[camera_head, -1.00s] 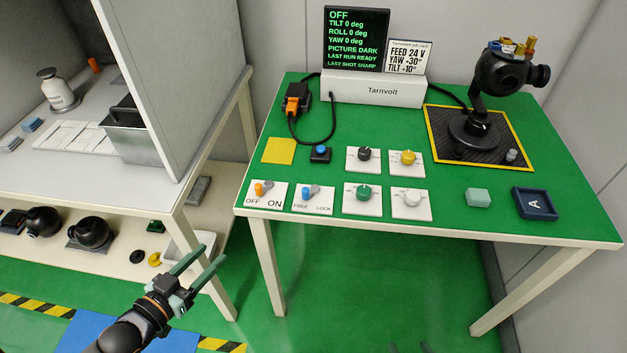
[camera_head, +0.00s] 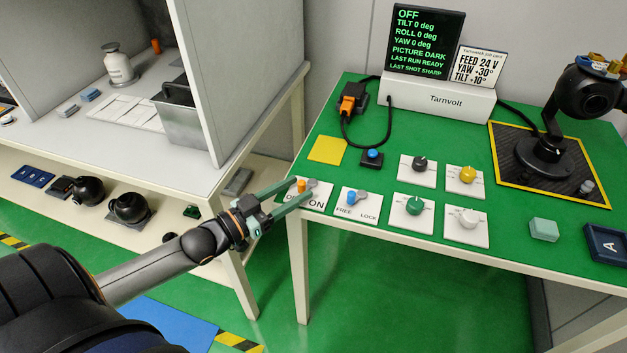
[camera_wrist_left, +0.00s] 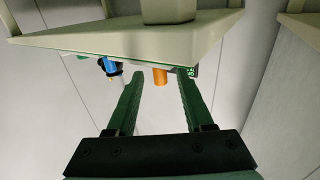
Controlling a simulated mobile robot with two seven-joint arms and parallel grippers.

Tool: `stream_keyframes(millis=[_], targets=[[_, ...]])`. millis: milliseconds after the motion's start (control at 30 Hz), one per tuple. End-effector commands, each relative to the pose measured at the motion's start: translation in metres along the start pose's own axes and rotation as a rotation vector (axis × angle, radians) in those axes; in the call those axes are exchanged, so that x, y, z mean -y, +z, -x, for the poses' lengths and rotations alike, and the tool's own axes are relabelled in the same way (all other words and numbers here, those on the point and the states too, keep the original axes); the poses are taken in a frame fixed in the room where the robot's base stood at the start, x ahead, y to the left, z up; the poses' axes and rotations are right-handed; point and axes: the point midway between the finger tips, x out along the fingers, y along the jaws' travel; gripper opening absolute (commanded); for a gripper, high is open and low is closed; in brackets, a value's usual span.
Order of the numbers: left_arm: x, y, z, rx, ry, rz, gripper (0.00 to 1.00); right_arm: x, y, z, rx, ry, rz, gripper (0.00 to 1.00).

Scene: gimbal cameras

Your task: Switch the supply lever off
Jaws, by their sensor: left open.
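The supply lever has an orange knob (camera_head: 301,186) on a white OFF/ON plate (camera_head: 316,203) at the table's front left corner. The knob is on the left, above the OFF label, with the grey pivot to its right. My left gripper (camera_head: 304,188) is open at the plate, its two green fingers reaching in from the left around the knob; I cannot tell whether they touch it. In the left wrist view the orange knob (camera_wrist_left: 160,76) shows beyond and between the open fingertips (camera_wrist_left: 157,82). The screen (camera_head: 430,38) reads OFF. My right gripper is out of view.
A blue FREE/LOCK lever (camera_head: 351,198) stands just right of the supply plate. Several dials, a blue button (camera_head: 372,155) and a yellow square (camera_head: 327,150) lie behind it. A gap separates this green table from the grey bench (camera_head: 215,185) on the left.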

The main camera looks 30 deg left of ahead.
Motion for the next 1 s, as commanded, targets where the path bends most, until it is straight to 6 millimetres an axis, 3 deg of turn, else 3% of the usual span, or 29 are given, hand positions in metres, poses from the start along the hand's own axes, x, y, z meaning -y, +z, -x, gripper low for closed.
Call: stream_keyframes(millis=[200,400,833,1000], targets=[[0.0,0.0,-0.031,-0.003,0.0,-0.001,0.52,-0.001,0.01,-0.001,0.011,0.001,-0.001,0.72],[0.0,0.0,-0.049,-0.001,-0.001,-0.001,0.52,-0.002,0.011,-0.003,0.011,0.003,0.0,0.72],[0.0,0.0,-0.055,0.001,0.0,-0.001,0.52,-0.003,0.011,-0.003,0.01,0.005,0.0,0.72],[0.0,0.0,-0.055,0.001,0.0,-0.001,0.34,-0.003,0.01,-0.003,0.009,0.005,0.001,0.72]])
